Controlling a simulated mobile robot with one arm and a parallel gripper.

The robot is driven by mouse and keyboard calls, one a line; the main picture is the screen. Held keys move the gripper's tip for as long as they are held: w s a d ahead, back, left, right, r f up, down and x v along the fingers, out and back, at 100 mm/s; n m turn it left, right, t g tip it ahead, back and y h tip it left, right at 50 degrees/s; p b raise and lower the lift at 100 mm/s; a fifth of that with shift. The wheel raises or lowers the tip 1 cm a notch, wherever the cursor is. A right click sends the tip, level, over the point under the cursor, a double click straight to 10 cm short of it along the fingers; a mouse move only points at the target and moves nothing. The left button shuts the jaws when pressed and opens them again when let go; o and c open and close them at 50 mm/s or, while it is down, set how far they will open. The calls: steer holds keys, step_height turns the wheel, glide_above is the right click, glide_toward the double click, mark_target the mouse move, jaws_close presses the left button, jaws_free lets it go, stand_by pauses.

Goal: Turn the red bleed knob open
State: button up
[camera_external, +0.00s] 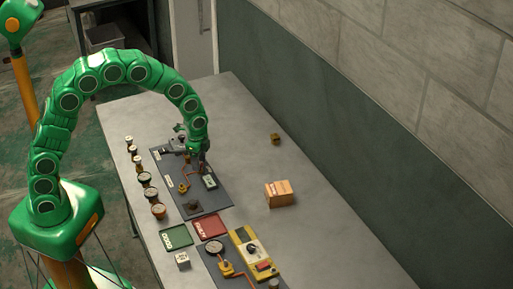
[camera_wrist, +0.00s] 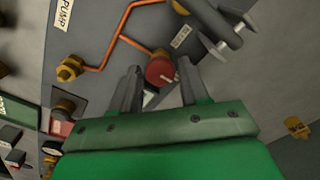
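The red bleed knob (camera_wrist: 160,70) shows in the wrist view, with a small pale mark on its face. It sits on a grey panel at the end of copper piping (camera_wrist: 112,42). My gripper (camera_wrist: 157,80) is open, with one dark finger on each side of the knob. A gap shows on the left; I cannot tell whether the right finger touches the knob. In the external view my gripper (camera_external: 196,152) is low over the dark panel (camera_external: 215,190), and the knob is hidden or too small to make out.
A black valve handle with a grey bar (camera_wrist: 222,35) stands close to the right finger. A brass fitting (camera_wrist: 70,68) is to the left. Several round gauges (camera_external: 151,194) line the table's left edge. An orange box (camera_external: 279,193) stands right, with clear table around it.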

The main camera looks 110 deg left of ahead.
steer(key=c, duration=0.7)
steer(key=shift+n, duration=0.3)
steer(key=n, duration=0.3)
steer(key=shift+n, duration=0.3)
steer(key=n, duration=0.4)
steer(key=shift+n, duration=0.3)
steer(key=n, duration=0.4)
steer(key=shift+n, duration=2.1)
